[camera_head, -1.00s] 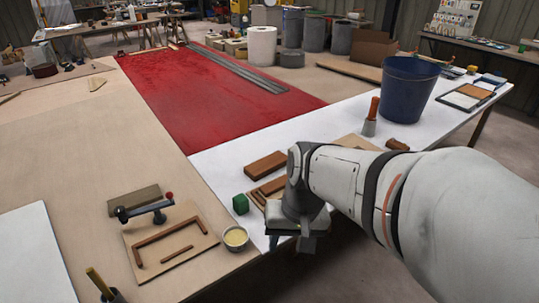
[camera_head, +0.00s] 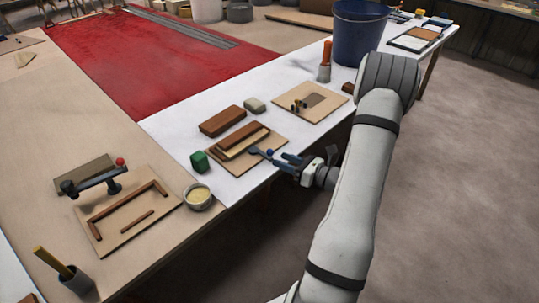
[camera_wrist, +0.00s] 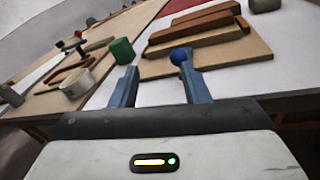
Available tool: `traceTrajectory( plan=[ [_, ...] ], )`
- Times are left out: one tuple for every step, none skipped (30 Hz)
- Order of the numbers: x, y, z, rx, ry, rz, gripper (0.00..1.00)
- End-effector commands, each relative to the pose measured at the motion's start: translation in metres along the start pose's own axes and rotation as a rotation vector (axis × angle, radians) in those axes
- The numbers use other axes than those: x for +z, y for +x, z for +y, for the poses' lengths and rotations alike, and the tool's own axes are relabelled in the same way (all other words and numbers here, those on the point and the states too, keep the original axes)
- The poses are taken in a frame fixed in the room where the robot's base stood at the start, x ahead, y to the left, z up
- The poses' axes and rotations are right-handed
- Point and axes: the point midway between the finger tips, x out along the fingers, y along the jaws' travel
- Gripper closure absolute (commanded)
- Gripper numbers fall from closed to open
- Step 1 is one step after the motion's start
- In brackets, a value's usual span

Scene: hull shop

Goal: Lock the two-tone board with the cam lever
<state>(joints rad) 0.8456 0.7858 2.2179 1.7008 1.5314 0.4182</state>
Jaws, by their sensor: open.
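The two-tone board (camera_head: 244,142), brown with a paler side, lies on a tan base plate (camera_head: 276,139) on the white table. It also shows in the wrist view (camera_wrist: 190,36). A blue ball knob (camera_head: 269,153), seemingly the cam lever's end, is at the board's near right end; in the wrist view the knob (camera_wrist: 180,56) is just beyond the right fingertip. The rest of the lever is hard to make out. My gripper (camera_head: 272,155) is open and empty, reaching in low from the table's front edge. Its blue fingers in the wrist view (camera_wrist: 158,76) are spread apart.
A brown block (camera_head: 222,121) lies behind the board and a green block (camera_head: 200,162) to its left. A cup (camera_head: 197,197) and a red-knobbed lever fixture (camera_head: 95,180) are further left. Another plate (camera_head: 310,102) and a blue bucket (camera_head: 359,32) are behind right.

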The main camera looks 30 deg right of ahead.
Motion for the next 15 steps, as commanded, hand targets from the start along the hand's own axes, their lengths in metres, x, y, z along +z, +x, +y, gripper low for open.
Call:
traceTrajectory(
  plan=[
    [-0.005,-0.006,-0.01,-0.034,0.023,-0.02,0.58],
    [-0.006,-0.007,-0.014,-0.048,0.032,-0.029,0.58],
    [-0.007,-0.008,-0.017,-0.061,0.04,-0.039,0.58],
    [-0.007,-0.008,-0.019,-0.067,0.044,-0.043,0.58],
    [-0.007,-0.006,-0.02,-0.071,0.046,-0.046,0.58],
    [-0.007,-0.003,-0.021,-0.073,0.047,-0.047,0.58],
    [-0.007,0.001,-0.021,-0.073,0.047,-0.047,0.58],
    [-0.007,0.006,-0.021,-0.071,0.047,-0.047,0.58],
    [-0.006,0.012,-0.021,-0.071,0.047,-0.046,0.58],
    [-0.006,0.017,-0.021,-0.07,0.047,-0.045,0.58],
    [-0.006,0.023,-0.022,-0.07,0.047,-0.045,0.58],
    [-0.006,0.029,-0.022,-0.07,0.047,-0.045,0.58],
    [-0.006,0.035,-0.023,-0.069,0.046,-0.044,0.58],
    [-0.005,0.039,-0.023,-0.071,0.046,-0.045,0.58],
    [-0.005,0.045,-0.023,-0.07,0.046,-0.044,0.58]
  ],
)
